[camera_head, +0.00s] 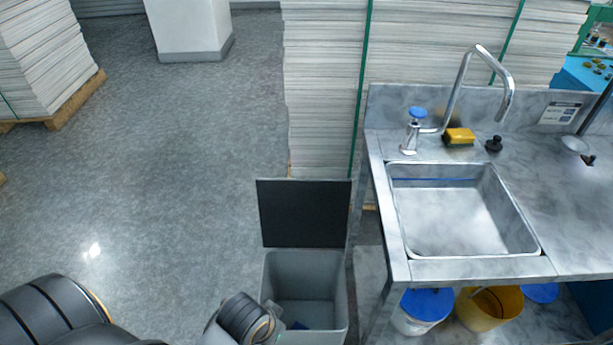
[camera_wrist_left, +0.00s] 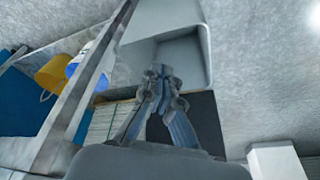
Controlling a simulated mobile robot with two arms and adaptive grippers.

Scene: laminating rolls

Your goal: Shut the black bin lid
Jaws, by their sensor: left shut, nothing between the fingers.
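The bin is a grey open box (camera_head: 305,262) on the floor left of the sink bench. Its black lid (camera_head: 303,212) stands upright at the bin's back edge, so the bin is open. In the left wrist view the lid (camera_wrist_left: 200,112) shows as a dark panel beside the grey bin (camera_wrist_left: 138,28). My left gripper (camera_wrist_left: 158,70) is shut and empty, with its fingers in front of the bin opening and the lid in that view. In the head view my left wrist is at the bin's front left, and its fingers are hard to make out. My right gripper is not in view.
A steel sink bench (camera_head: 460,270) stands close on the bin's right, with a leg beside it. Under it are a white bucket with a blue lid (camera_head: 428,303) and a yellow bucket (camera_head: 490,308). Paper stacks (camera_head: 320,100) stand behind. The floor to the left is clear.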

